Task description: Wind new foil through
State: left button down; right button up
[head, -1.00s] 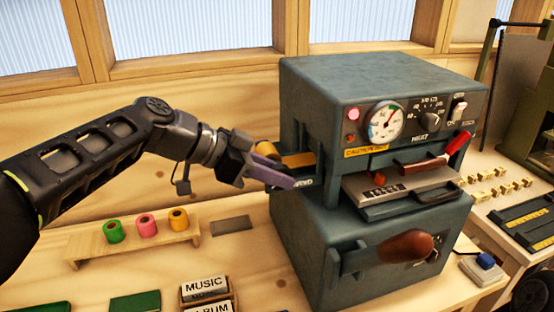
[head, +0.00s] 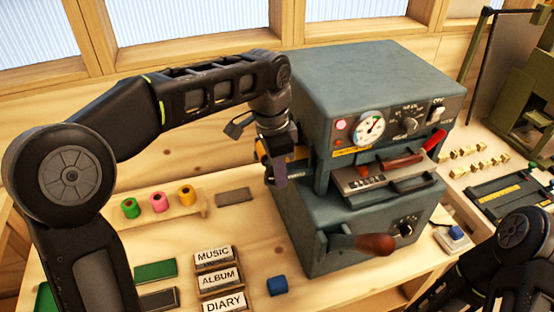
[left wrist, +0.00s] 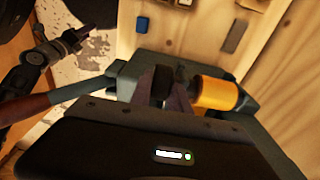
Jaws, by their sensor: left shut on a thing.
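My left gripper (head: 278,175) is at the left side of the grey foil machine (head: 345,190), fingers pointing down. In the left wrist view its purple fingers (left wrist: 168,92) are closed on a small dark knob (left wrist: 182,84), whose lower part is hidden. A gold foil roll (left wrist: 218,95) sits on the machine right beside the fingers; in the head view the arm mostly hides it. Green (head: 130,207), pink (head: 159,202) and yellow (head: 187,195) rolls stand on a wooden rack. My right arm shows at the lower right; its gripper (left wrist: 85,35) is small and dark in the left wrist view.
The machine's front has a dial (head: 370,126), a red-handled lever (head: 435,140) and a brown handle (head: 375,244). MUSIC, ALBUM and DIARY blocks (head: 218,280) and a blue block (head: 277,286) lie in front. A grey slab (head: 233,197) lies left of the machine.

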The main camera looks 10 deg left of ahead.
pick_arm(q)
jog(key=shift+g+y, duration=0.3)
jog(key=shift+y, duration=0.2)
jog(key=c, duration=1.2)
grip_release()
jog(key=shift+c, duration=0.2)
jog(key=shift+f, duration=0.1)
